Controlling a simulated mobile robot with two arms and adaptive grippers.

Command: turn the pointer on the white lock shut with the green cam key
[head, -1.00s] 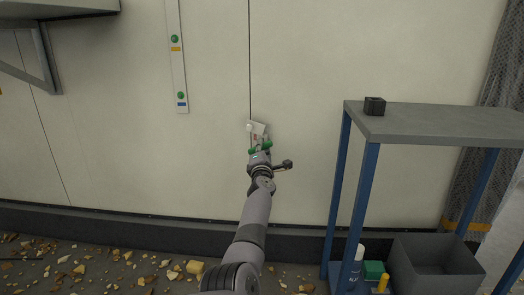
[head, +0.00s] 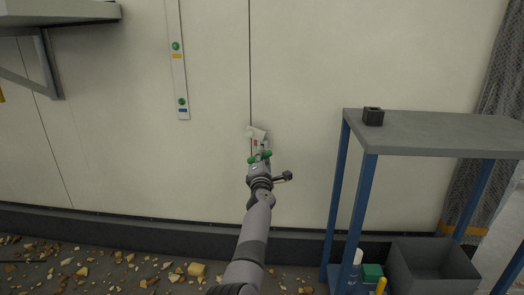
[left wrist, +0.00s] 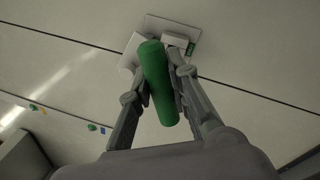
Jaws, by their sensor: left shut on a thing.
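The white lock (head: 256,133) is on the pale wall, just beyond my left gripper. In the left wrist view its pale plate (left wrist: 182,22) carries white blocks and a small green patch. My left gripper (head: 260,157) is shut on the green cam key (left wrist: 158,80), whose thick green bar lies between the fingers. Green ends of the key (head: 267,154) show on both sides of the gripper in the head view. The key's far end overlaps the lock in the left wrist view; I cannot tell whether they touch. The pointer's position is hidden or too small to read. My right gripper is not in view.
A wall strip (head: 178,62) with green knobs hangs up left. A grey-topped, blue-legged shelf (head: 450,130) stands at right with a black block (head: 373,116) on top. A grey bin (head: 433,275) is below. Yellowish debris (head: 195,269) litters the floor.

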